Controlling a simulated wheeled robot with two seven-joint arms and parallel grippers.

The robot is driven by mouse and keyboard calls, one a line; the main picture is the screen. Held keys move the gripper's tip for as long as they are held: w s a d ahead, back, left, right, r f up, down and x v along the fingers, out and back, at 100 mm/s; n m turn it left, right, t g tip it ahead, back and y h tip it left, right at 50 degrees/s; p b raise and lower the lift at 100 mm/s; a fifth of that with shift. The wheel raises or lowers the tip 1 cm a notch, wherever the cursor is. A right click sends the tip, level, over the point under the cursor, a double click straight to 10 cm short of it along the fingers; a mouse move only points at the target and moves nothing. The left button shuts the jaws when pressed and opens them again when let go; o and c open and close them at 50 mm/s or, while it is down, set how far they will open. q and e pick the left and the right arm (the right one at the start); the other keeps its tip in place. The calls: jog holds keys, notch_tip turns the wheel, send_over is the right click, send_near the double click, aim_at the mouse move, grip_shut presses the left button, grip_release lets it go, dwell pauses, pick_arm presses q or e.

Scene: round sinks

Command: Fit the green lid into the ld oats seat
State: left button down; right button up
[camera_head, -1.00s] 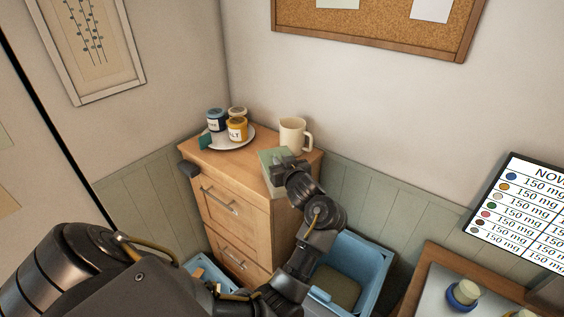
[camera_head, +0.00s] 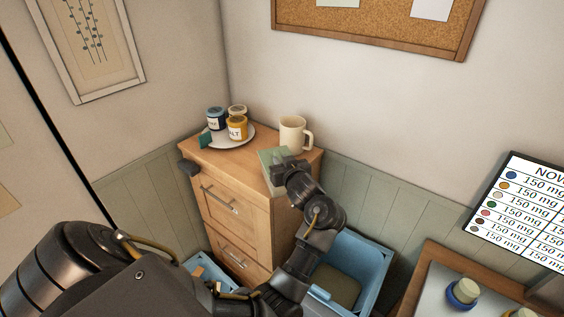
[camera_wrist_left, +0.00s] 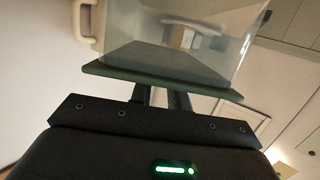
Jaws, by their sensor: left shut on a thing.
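My left gripper (camera_head: 284,166) is at the front right of the wooden cabinet top. In the left wrist view its fingers (camera_wrist_left: 160,97) meet a flat dark green lid (camera_wrist_left: 205,88) and are shut on it. A clear box-shaped container (camera_wrist_left: 190,35) lies directly against the lid's far side in that view; I cannot tell whether the lid is seated. In the head view a pale green boxy shape (camera_head: 272,158) shows beside the gripper, partly hidden by it. No lettering on the container is readable. My right gripper is not in view.
A cream mug (camera_head: 292,133) stands just behind the gripper; its handle (camera_wrist_left: 85,20) shows in the wrist view. A white plate (camera_head: 218,144) with several jars is to the left. Blue bins (camera_head: 372,262) stand below, and a tray table (camera_head: 420,285) is at lower right.

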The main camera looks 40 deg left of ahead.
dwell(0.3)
pick_arm(q)
jog(key=c, duration=1.3)
grip_release()
jog(key=shift+o, duration=0.2)
jog(key=shift+r, duration=0.1)
